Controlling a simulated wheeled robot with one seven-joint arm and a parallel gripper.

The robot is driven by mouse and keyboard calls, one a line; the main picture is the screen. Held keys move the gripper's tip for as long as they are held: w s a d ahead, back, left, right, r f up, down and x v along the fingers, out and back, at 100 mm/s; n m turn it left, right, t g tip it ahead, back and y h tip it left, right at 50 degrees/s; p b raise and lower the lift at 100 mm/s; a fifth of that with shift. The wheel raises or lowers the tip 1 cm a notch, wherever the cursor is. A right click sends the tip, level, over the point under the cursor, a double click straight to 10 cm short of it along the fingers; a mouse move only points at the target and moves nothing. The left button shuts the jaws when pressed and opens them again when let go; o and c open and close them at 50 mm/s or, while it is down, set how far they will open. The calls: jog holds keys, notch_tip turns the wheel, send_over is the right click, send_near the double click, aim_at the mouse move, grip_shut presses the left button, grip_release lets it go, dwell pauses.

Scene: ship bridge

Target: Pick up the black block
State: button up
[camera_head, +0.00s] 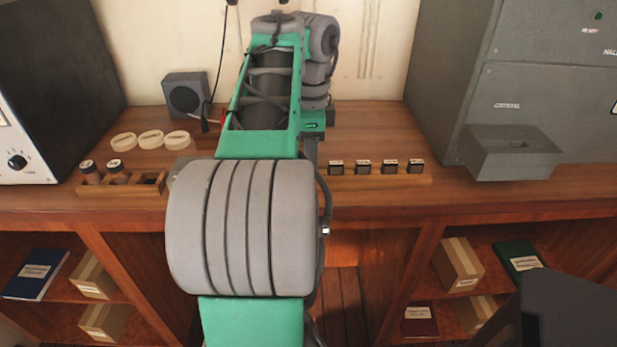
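Several small black blocks with pale tops stand in a row on a thin wooden rail (380,178) on the wooden counter, right of my arm. They are a leftmost black block (336,168), a second one (363,168), a third one (389,168) and a rightmost one (415,167). They look alike, and I cannot tell which one the task means. My green and grey arm rises through the middle of the view, left of the row.
A small speaker (186,94) stands behind. Grey cabinets (545,75) with a jutting box (512,153) bound the right. The counter (375,125) behind the blocks is clear.

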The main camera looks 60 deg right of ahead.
jog(key=shift+r, duration=0.1)
jog(key=shift+c, duration=0.2)
grip_shut()
dwell(0.4)
jog(key=shift+r, duration=0.25)
notch_tip(320, 180, up, 4)
jog(key=p, duration=0.4)
jog(key=shift+s+a, duration=0.1)
jog(key=s+a+r+p, duration=0.8)
jog(key=a+p, duration=0.1)
jog(key=a, duration=0.2)
jog(key=shift+r, duration=0.2)
